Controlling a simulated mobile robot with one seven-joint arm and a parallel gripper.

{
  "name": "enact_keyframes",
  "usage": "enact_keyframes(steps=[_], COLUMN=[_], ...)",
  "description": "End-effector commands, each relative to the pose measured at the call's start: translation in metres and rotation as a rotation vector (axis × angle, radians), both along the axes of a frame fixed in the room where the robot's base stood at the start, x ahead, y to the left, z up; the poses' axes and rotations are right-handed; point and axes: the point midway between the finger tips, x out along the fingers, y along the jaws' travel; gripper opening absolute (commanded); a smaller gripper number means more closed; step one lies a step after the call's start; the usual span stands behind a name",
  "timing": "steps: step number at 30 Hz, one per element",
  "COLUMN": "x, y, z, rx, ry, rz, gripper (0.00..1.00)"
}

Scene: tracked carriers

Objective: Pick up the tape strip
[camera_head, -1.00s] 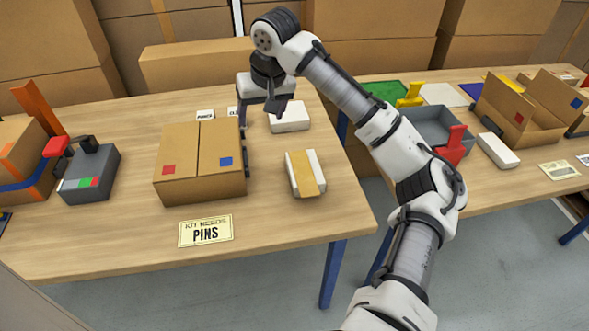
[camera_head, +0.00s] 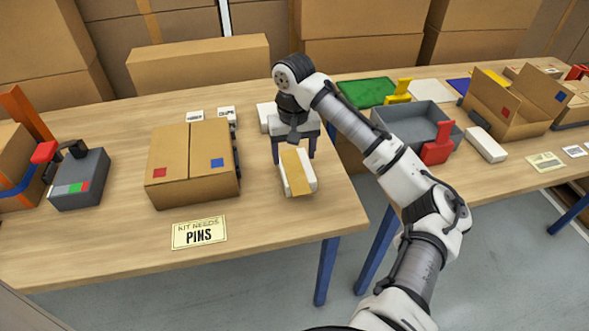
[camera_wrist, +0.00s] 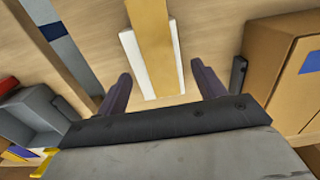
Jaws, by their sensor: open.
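The tape strip (camera_head: 297,173) is a flat tan-yellow strip lying lengthwise along a white block (camera_head: 312,182) near the right edge of the left table. In the wrist view the strip (camera_wrist: 152,45) runs down the middle of the white block (camera_wrist: 132,55), with white showing on both sides. My gripper (camera_head: 294,155) is over the far end of the block. I cannot tell the exact height of the fingertips above the block.
A closed cardboard box (camera_head: 193,168) stands left of the block, behind a "PINS" card (camera_head: 199,232). A second white block (camera_head: 266,117) sits behind my gripper. A grey stapler-like device (camera_head: 78,180) is farther left. The tabletop in front of the block is clear.

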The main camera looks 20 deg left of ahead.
Motion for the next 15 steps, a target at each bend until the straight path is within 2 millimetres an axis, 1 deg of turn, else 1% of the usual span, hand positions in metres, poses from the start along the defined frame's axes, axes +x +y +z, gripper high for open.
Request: enact_keyframes(steps=[4,7,10,15], x=[-0.001,-0.001,-0.001,-0.001], y=[-0.003,-0.002,-0.002,-0.002], z=[-0.022,-0.033,-0.037,-0.038], rx=[-0.002,-0.002,0.0,-0.001], ry=[0.002,0.002,0.001,0.001], rz=[-0.002,-0.001,-0.001,0.0], gripper=[0.69,0.69,0.69,0.69])
